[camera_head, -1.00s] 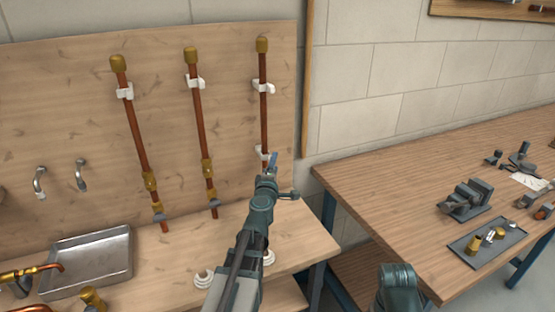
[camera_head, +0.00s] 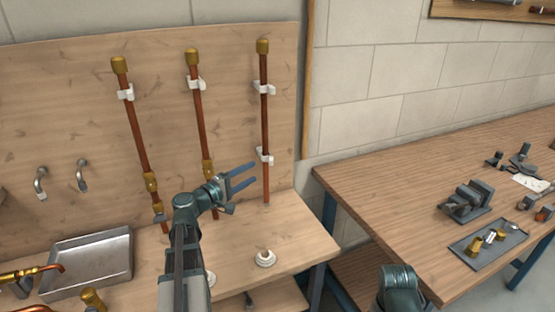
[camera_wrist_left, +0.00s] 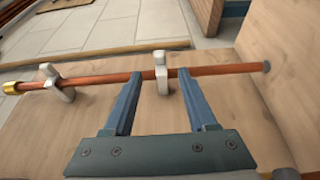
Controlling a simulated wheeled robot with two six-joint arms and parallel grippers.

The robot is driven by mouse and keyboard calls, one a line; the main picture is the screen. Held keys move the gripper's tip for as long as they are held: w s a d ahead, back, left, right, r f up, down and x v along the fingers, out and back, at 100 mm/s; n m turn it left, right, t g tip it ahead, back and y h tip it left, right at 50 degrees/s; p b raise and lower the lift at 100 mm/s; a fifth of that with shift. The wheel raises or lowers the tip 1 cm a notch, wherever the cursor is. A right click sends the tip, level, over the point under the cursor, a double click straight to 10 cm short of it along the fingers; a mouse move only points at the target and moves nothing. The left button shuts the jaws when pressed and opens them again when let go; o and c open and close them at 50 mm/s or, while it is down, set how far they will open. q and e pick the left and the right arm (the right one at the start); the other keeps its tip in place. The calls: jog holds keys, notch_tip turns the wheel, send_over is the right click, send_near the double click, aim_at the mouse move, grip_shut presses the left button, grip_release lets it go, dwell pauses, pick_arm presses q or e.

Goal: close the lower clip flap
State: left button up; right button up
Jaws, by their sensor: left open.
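The right-hand copper pipe (camera_head: 264,120) stands upright against the wooden board. Its white lower clip (camera_head: 265,158) is in plain view in the head view; it also shows around the pipe in the left wrist view (camera_wrist_left: 161,74). There it looks compact across the pipe, but I cannot tell whether its flap is fully shut. The white upper clip (camera_head: 265,90) sits higher on the same pipe. My left gripper (camera_head: 253,173) is open and empty, left of the pipe and near the lower clip. In the wrist view its fingers (camera_wrist_left: 160,75) appear either side of the clip.
Two more copper pipes (camera_head: 142,140) (camera_head: 199,125) with white clips stand to the left. A metal tray (camera_head: 90,268) and a round white fitting (camera_head: 265,258) are on the bench below. A wooden table (camera_head: 400,190) with a vise (camera_head: 467,200) stands at the right.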

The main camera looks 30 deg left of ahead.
pick_arm(q)
jog(key=x, duration=1.3)
jog(key=shift+w, duration=0.15)
grip_shut()
